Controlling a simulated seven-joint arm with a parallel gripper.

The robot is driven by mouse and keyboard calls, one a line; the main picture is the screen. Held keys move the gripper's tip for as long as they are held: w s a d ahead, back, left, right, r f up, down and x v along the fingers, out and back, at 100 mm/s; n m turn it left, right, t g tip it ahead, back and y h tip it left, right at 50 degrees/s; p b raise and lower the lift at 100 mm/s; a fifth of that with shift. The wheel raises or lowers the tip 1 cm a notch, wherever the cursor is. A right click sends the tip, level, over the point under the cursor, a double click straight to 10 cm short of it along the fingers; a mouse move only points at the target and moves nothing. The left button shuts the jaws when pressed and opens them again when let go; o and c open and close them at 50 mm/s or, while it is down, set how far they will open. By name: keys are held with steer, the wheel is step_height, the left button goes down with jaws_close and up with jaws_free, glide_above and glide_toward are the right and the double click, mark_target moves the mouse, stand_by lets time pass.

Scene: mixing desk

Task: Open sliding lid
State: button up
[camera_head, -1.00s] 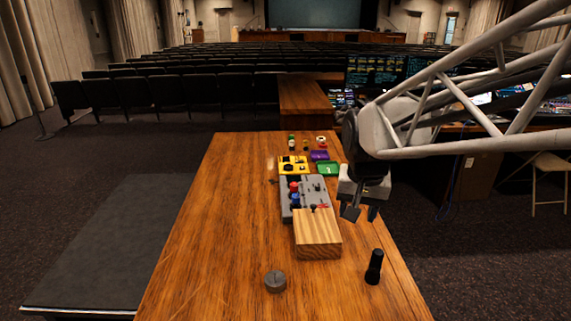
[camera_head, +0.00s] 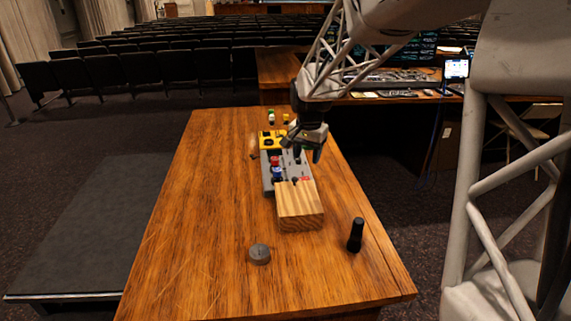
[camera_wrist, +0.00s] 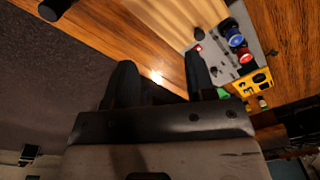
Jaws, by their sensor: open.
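A light wooden box (camera_head: 300,205) stands on the desk and also shows in the wrist view (camera_wrist: 178,18). I cannot make out a separate sliding lid on it. A grey panel (camera_head: 268,182) with red and blue knobs lies against its far end; it also shows in the wrist view (camera_wrist: 222,62). My gripper (camera_head: 307,155) is above the right side of this panel, beyond the box. In the wrist view its two dark fingers (camera_wrist: 160,80) are apart with nothing between them. My gripper hides part of the panel.
A yellow panel (camera_head: 266,141) lies beyond the grey one, with small items (camera_head: 271,117) behind it. A grey round knob (camera_head: 260,254) and a black upright cylinder (camera_head: 356,235) stand near the front. The desk's left side (camera_head: 205,200) is clear. Its right edge is close to my gripper.

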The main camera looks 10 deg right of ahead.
steer(key=m, duration=0.2)
glide_above(295, 178)
steer(key=shift+g, duration=0.3)
step_height(295, 178, down, 8)
steer(key=shift+f, duration=0.15)
steer(key=shift+f, duration=0.15)
steer(key=shift+f, duration=3.75)
jaws_close()
